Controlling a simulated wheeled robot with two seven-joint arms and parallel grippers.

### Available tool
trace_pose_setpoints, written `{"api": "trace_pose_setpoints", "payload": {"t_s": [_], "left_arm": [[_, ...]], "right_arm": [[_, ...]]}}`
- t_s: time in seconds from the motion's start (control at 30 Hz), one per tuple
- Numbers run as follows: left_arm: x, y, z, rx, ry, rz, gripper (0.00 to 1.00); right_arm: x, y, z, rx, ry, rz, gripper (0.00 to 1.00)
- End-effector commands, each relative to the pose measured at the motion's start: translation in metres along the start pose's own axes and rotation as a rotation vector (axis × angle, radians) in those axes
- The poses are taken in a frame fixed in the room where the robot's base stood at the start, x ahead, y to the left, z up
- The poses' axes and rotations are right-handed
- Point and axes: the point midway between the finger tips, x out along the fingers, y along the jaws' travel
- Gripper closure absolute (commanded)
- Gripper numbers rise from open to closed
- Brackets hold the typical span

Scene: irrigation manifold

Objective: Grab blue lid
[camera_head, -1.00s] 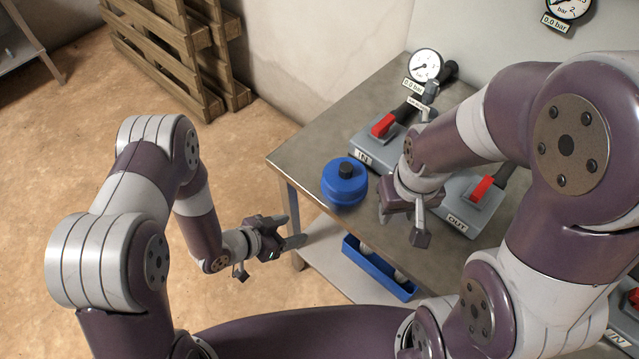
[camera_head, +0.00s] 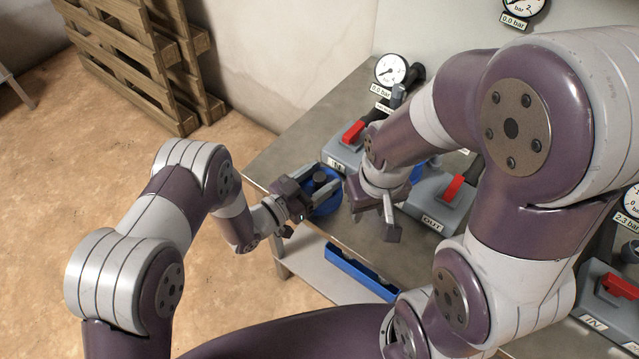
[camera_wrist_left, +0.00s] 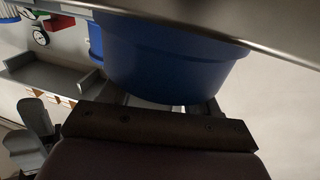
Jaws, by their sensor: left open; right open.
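In the left wrist view the blue lid (camera_wrist_left: 165,62) fills the top middle, close in front of the open jaws. I cannot tell whether the fingers touch it. My right gripper (camera_head: 376,216) is open and empty, just right of the lid above the table.
A grey IN valve block with a red handle (camera_head: 353,132) stands behind the lid. The OUT block with a red handle (camera_head: 453,187) is at the right. A blue tray (camera_head: 362,272) lies on the lower shelf. A pressure gauge (camera_head: 390,70) stands at the back.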

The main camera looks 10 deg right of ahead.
Motion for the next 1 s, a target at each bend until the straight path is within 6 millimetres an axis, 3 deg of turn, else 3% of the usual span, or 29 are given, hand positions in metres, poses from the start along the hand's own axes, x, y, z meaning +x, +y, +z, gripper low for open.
{"api": "trace_pose_setpoints", "payload": {"t_s": [0.2, 0.27, 0.4, 0.73, 1.0], "left_arm": [[0.002, 0.000, 0.000, -0.001, -0.001, -0.001, 0.39], [0.002, 0.000, 0.000, -0.001, -0.001, -0.001, 0.55], [0.002, 0.000, 0.000, -0.001, -0.001, -0.001, 0.98], [0.002, 0.000, -0.006, 0.000, 0.000, 0.000, 0.98], [0.003, 0.004, -0.053, -0.001, 0.000, 0.003, 0.98]], "right_arm": [[0.000, 0.000, 0.000, 0.000, 0.000, 0.000, 0.57], [0.000, 0.000, 0.000, 0.000, 0.000, 0.000, 0.57], [0.000, 0.000, 0.000, 0.000, 0.000, 0.000, 0.57], [-0.005, 0.000, -0.001, 0.000, 0.000, 0.000, 0.57], [-0.043, 0.000, -0.005, 0.000, 0.000, 0.000, 0.57]]}}
